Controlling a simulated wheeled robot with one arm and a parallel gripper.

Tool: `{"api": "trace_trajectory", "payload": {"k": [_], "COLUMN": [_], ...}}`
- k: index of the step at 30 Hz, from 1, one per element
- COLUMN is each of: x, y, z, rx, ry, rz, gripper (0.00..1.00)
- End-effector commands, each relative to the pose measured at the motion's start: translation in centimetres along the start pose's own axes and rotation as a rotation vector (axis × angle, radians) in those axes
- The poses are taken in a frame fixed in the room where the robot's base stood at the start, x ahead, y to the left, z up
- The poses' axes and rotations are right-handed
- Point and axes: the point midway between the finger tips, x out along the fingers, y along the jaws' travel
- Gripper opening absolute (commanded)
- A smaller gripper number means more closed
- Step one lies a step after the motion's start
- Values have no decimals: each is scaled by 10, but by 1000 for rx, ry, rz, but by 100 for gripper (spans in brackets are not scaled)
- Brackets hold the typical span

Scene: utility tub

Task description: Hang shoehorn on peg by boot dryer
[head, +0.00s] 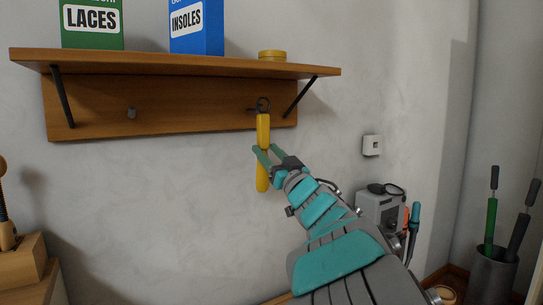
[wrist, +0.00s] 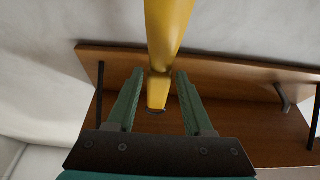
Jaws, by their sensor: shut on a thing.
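The yellow shoehorn (head: 263,130) hangs upright in my gripper (head: 264,150), with a dark ring (head: 263,103) at its top end. The green fingers are shut on its middle; they also flank it in the wrist view, where the shoehorn (wrist: 168,30) runs between them. The ring is in front of the right part of the wooden backboard, beside a small dark peg (head: 252,110). I cannot tell whether the ring is around this peg or only in front of it. Another peg (head: 131,113) on the left is bare. A grey box (head: 380,207), perhaps the boot dryer, stands low at the right.
The wooden shelf (head: 180,64) juts out just above the ring, with a dark bracket (head: 299,97) close on the right. It carries a green box (head: 92,38), a blue box (head: 197,28) and a yellow tin (head: 272,55). The wall below is clear.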

Motion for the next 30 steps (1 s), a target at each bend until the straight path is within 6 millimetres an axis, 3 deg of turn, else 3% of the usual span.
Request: {"api": "trace_trajectory", "payload": {"k": [21,30], "x": [35,40], "y": [0,0], "z": [17,32], "rx": [0,2], "ry": [2,-1], "rz": [-1,1], "gripper": [0,0]}}
